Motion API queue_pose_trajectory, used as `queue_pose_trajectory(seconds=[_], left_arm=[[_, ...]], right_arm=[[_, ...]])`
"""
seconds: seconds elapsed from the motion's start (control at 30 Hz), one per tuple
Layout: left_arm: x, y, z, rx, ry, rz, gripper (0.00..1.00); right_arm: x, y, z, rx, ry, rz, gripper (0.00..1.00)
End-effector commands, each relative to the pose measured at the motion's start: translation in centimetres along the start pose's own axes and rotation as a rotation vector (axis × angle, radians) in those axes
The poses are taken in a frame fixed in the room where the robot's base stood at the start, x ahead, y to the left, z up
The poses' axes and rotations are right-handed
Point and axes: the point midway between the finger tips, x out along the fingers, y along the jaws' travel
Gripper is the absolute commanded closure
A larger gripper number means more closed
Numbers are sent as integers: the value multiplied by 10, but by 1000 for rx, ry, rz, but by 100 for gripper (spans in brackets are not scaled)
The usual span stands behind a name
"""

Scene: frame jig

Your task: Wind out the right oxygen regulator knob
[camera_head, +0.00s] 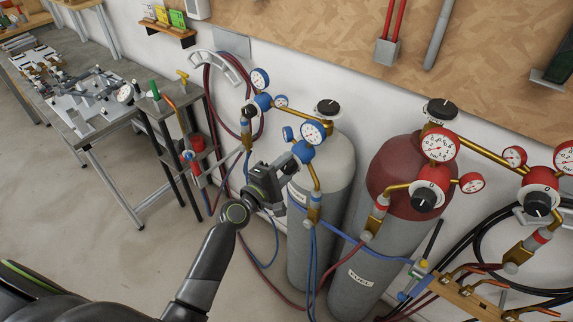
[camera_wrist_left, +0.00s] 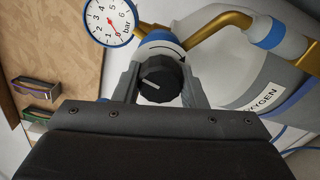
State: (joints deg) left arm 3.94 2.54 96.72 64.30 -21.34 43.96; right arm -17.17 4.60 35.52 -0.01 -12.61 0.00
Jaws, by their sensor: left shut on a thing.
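The right oxygen regulator (camera_head: 303,151) is blue, with a white-faced gauge (camera_head: 313,132), and sits in front of the grey oxygen cylinder (camera_head: 338,190). My left gripper (camera_head: 291,165) reaches it from below left. In the left wrist view, its black knob (camera_wrist_left: 158,82) with a white mark sits between my two fingers, which are shut on its sides. Behind it is a blue and white collar with a curved arrow (camera_wrist_left: 165,46). The gauge (camera_wrist_left: 110,20) shows at upper left. In the head view the gripper hides the knob. My right gripper is not in view.
The left oxygen regulator (camera_head: 263,101) is close by, up and left. The red fuel cylinder (camera_head: 400,175) with red gauges (camera_head: 438,144) stands to the right. Hoses (camera_head: 313,245) hang below my gripper. A torch stand and bench (camera_head: 85,118) are at the left.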

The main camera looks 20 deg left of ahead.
Motion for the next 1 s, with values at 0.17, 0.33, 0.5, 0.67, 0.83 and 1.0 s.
queue_pose_trajectory(seconds=[0.17,0.33,0.5,0.67,0.83,1.0], left_arm=[[0,-2,0,-42,1,-3,85],[0,-2,0,-56,1,-3,85],[0,-2,0,-56,1,-3,85],[0,-2,0,-56,1,-3,61],[0,-2,0,-55,1,-2,41],[0,-1,0,-54,0,-1,41]], right_arm=[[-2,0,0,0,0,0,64],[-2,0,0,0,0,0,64],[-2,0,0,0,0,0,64],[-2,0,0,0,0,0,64],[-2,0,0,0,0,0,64],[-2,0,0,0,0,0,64]])
